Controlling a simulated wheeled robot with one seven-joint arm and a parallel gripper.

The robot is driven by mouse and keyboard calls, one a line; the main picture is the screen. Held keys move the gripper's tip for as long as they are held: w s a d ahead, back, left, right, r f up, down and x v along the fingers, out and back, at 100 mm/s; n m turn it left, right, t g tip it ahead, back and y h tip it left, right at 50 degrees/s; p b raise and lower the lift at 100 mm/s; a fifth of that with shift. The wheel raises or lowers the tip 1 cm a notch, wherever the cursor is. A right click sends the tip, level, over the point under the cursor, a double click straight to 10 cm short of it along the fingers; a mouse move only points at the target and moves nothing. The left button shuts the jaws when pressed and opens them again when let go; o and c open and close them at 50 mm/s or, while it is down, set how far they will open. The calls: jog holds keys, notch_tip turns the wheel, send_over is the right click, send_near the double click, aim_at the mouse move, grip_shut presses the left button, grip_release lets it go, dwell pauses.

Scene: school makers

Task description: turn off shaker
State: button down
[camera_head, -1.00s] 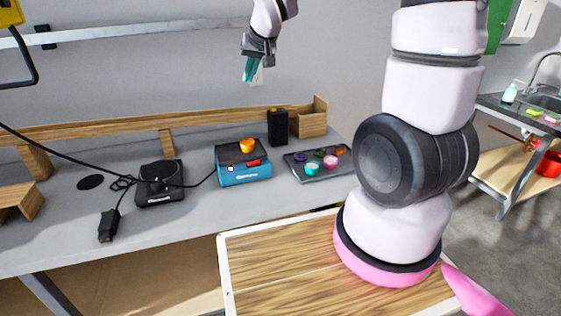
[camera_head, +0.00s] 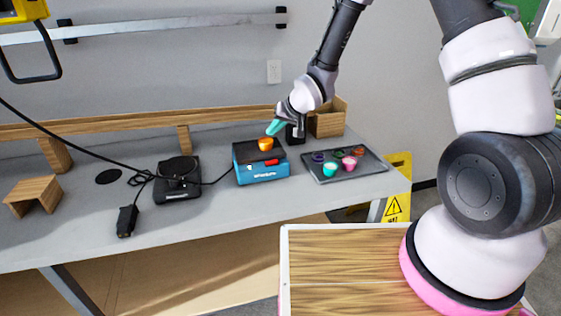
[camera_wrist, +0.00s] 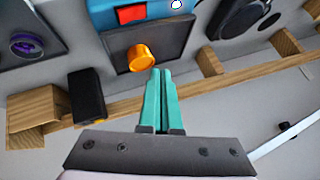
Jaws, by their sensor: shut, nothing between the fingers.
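The shaker looks to be the blue box (camera_head: 262,174) with a dark top plate on the table. An orange cup (camera_head: 265,144) sits on that plate. A red switch (camera_head: 270,162) is on the shaker's front side, and it also shows in the wrist view (camera_wrist: 131,14). Whether the switch is on or off I cannot tell. My gripper (camera_head: 273,128) has teal fingers, shut and empty, just above and behind the orange cup. In the wrist view, the fingertips (camera_wrist: 160,72) point toward the orange cup (camera_wrist: 142,58), with the switch beyond it.
A grey tray (camera_head: 375,166) with small colored items lies right of the shaker. A black box (camera_head: 295,134) and a wooden box (camera_head: 328,122) stand behind. A black device (camera_head: 176,188) with cables lies to the left. The table front is clear.

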send_near(270, 160)
jog(key=shift+w+r+x, duration=0.15)
jog(key=shift+w+x, duration=0.05)
jog(key=shift+x, duration=1)
jog(key=shift+w+r+x, duration=0.1)
jog(key=shift+w+x, duration=0.05)
jog(key=shift+x, duration=1)
jog(key=shift+f, duration=0.15)
dwell(0.3)
jog(key=shift+f, duration=0.25)
jog(key=shift+f, duration=0.3)
dwell(0.6)
jog(key=shift+w+r, duration=0.1)
jog(key=shift+r, duration=0.05)
jog(key=shift+r, duration=0.55)
jog(key=shift+a+r, duration=0.2)
jog(key=shift+r, duration=1.05)
jog(key=shift+a+r, duration=0.15)
jog(key=shift+r, duration=1.1)
